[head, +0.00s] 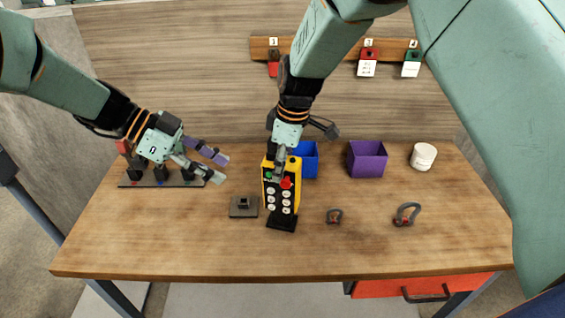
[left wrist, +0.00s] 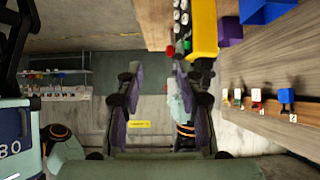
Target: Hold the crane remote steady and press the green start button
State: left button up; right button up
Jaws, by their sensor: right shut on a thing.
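The crane remote (head: 269,189) is yellow with a black front, several white buttons, a red button (head: 286,183) and a green button (head: 268,175) near its top left. It stands roughly upright at the middle of the table. My right gripper (head: 279,172) comes down from above and is shut on the remote's upper end, hiding part of it. My left gripper (head: 220,168) is open and empty, left of the remote and apart from it. In the left wrist view the remote (left wrist: 204,28) shows at the top, with the red button (left wrist: 170,51) and green button (left wrist: 187,46) visible.
A small dark block (head: 244,206) lies left of the remote. A dark rack (head: 130,181) is under my left gripper. A blue bin (head: 308,160), a purple bin (head: 367,160) and a white jar (head: 424,156) stand at the right. Two shackles (head: 335,216) (head: 407,214) lie right of the remote. The front table is clear.

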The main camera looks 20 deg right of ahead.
grip_shut()
pick_arm(q)
grip_shut()
pick_arm(e)
jog(key=shift+s+f, duration=0.1)
dwell(1.2)
